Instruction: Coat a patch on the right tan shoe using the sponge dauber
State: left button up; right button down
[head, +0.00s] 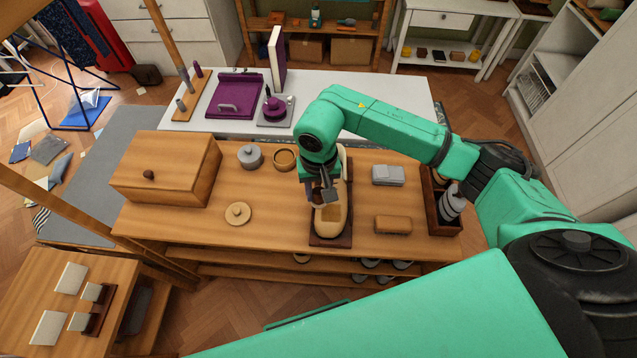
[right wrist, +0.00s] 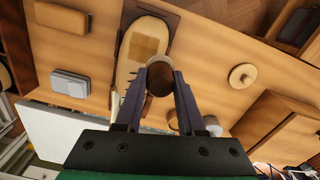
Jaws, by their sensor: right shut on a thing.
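A tan shoe (head: 326,226) lies on a dark board (head: 343,240) on the wooden table. In the right wrist view the shoe (right wrist: 134,55) shows a darker square patch (right wrist: 149,46) on its upper and dark laces. My right gripper (head: 322,193) is above the shoe. In the right wrist view its fingers (right wrist: 157,92) are shut on a dark brown round dauber (right wrist: 160,78), seen nearly end-on beside the patch. I cannot tell whether the dauber touches the shoe. The gripper hides part of the shoe in the head view. My left gripper is not in view.
To the left are a round lid (head: 238,213), an open round jar (head: 284,160), a grey pot (head: 250,157) and a wooden chest (head: 160,180).

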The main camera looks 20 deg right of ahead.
jog(key=shift+a+r, duration=0.1)
jog(key=shift+r, duration=0.75)
jog(key=shift+r+p, duration=0.2)
jog(key=shift+p, duration=0.1)
